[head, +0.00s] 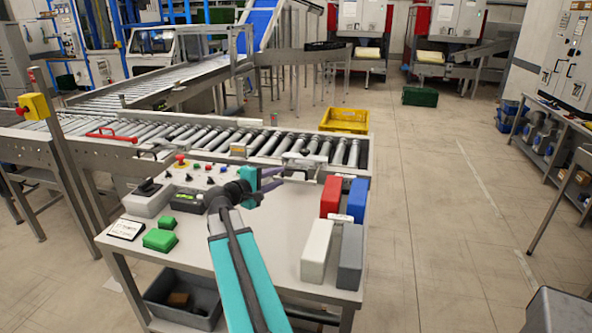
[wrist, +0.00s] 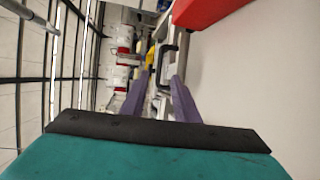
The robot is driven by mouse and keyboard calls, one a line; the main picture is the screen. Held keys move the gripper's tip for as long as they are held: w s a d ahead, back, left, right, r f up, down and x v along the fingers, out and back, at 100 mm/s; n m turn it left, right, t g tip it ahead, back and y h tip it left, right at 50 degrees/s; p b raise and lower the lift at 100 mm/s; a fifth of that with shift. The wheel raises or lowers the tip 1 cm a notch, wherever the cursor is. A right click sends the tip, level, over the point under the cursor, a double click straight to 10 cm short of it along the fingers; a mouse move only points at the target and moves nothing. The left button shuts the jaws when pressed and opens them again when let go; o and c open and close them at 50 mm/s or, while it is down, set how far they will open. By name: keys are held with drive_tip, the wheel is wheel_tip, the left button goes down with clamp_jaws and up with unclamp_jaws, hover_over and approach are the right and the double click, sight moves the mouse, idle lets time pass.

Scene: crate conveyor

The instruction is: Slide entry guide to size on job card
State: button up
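The entry guide (head: 304,160) is a pale metal rail at the near edge of the roller conveyor's right end. My gripper (head: 297,176) reaches over the table towards it from the near side. In the wrist view my gripper's (wrist: 158,92) two purple fingers are spread apart, with nothing clearly held between them. A black bar handle (wrist: 164,62) on a pale metal part shows ahead of the fingertips, seemingly apart from them. A white card with dark print, probably the job card (head: 126,229), lies at the table's left; its text is too small to read.
Red (head: 330,197), blue (head: 357,200), white (head: 316,250) and grey (head: 346,255) blocks stand on the table's right side. A control panel with buttons (head: 181,160) and a green block (head: 160,240) are at left. A yellow crate (head: 344,121) lies beyond the conveyor.

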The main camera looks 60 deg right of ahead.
sight(295, 170)
drive_tip(key=p+x, duration=0.2)
drive_tip(key=x, duration=0.8)
drive_tip(key=shift+d, duration=0.3)
clamp_jaws()
